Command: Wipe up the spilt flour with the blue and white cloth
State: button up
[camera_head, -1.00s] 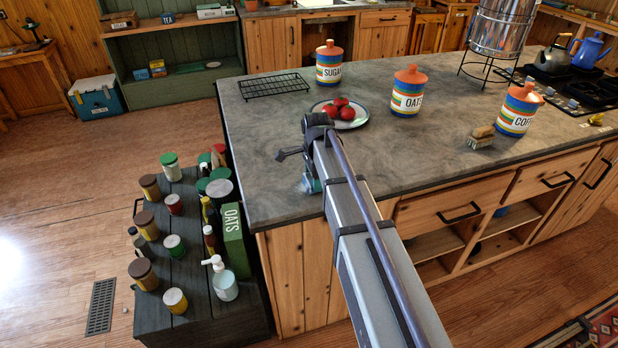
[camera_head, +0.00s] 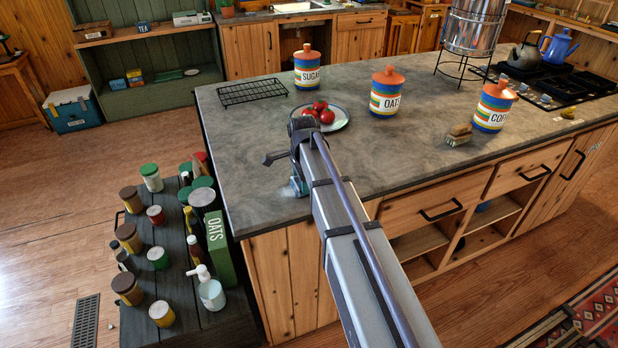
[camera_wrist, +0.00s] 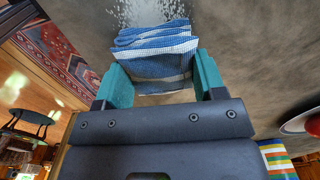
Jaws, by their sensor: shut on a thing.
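My gripper (camera_wrist: 163,76) has teal fingers and is shut on the folded blue and white cloth (camera_wrist: 158,48) in the wrist view. The cloth sticks out beyond the fingertips, low over the grey worktop, and I cannot tell whether it touches. The spilt flour (camera_wrist: 143,12) is a white speckled patch at the top of the wrist view, just beyond the cloth and partly hidden by it. In the head view my gripper (camera_head: 299,186) is over the left end of the worktop (camera_head: 245,150). My arm hides most of the cloth there.
A plate with tomatoes (camera_head: 341,122) lies just behind my gripper. Sugar (camera_head: 307,70), oats (camera_head: 386,95) and coffee (camera_head: 492,108) canisters and a brush (camera_head: 459,134) stand to the right. A dark low crate top (camera_head: 180,290) with several jars is at left.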

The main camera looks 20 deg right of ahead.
aim_at(275, 196)
jog(key=shift+s+a, duration=0.2)
jog(key=shift+a, duration=4.3)
notch_tip(275, 196, up, 6)
jog(key=p, duration=0.6)
jog(key=shift+d, duration=0.1)
notch_tip(275, 196, up, 3)
jog(key=p, duration=0.3)
